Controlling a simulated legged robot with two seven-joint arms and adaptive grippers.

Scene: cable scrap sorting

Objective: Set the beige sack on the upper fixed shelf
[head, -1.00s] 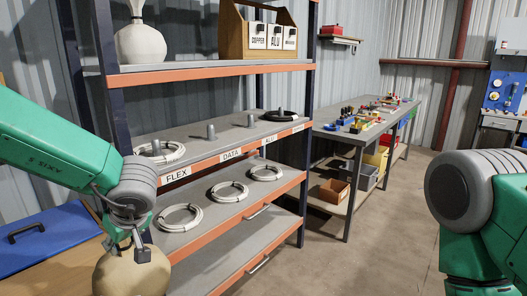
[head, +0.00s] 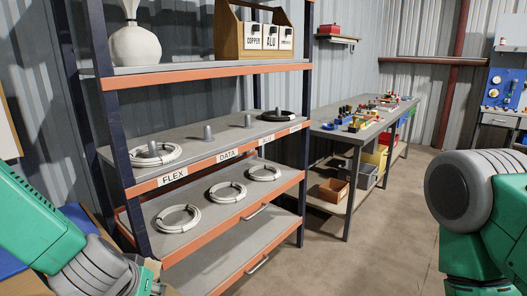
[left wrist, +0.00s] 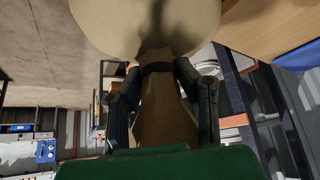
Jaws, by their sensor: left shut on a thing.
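The beige sack (left wrist: 150,25) fills the top of the left wrist view, its narrow brown neck between my fingers. My left gripper (left wrist: 158,70) is shut on that neck. In the head view my left arm is at the lower left; the sack is not clearly visible there. The top shelf (head: 200,75) of the dark-post rack has an orange front edge, and is well above and right of my left arm. A pale sack (head: 136,45) stands on its left part. My right gripper is out of view; only my right arm shows at the right edge.
A wooden tote (head: 250,38) with COPPER and ALU labels stands on the top shelf's right, leaving bare shelf between it and the pale sack. Cable coils (head: 180,217) lie on lower shelves. A workbench (head: 345,137) with small coloured parts stands behind; the floor at right is clear.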

